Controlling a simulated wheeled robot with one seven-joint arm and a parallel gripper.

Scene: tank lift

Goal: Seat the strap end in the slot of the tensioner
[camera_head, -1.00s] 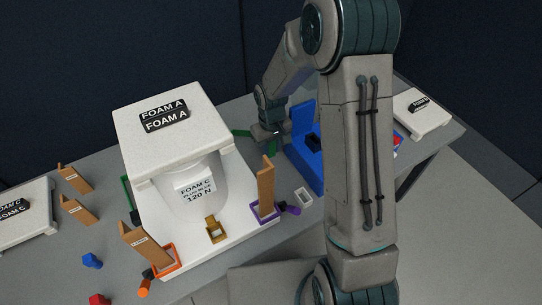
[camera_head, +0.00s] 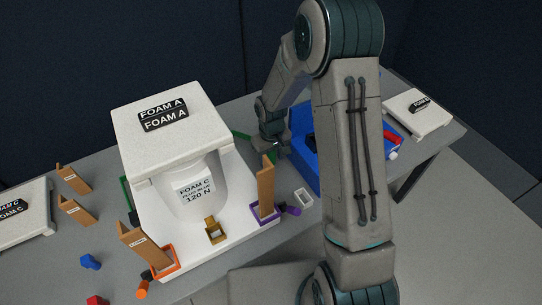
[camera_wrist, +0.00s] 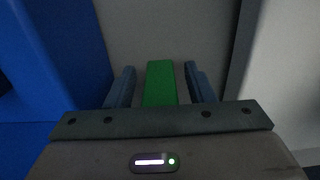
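My gripper (camera_head: 274,146) is at the back right of the white foam stand, beside the blue bin. In the wrist view my gripper (camera_wrist: 160,88) has its two blue-grey fingers apart. A green bar-like piece (camera_wrist: 161,84) lies between them, with a gap on each side. In the head view a green piece (camera_head: 241,134) shows just left of my gripper; it may be the same one. An orange frame (camera_head: 165,264), a purple frame (camera_head: 266,214) and a brown-gold bracket (camera_head: 215,232) are at the stand's front. I cannot tell which part is the strap end or the tensioner.
The white foam stand (camera_head: 165,108) holds a white tank (camera_head: 197,190) labelled 120 N. The blue bin (camera_head: 307,172) is close to the gripper's right, and shows in the wrist view (camera_wrist: 62,50). Another foam block (camera_head: 418,112) lies far right.

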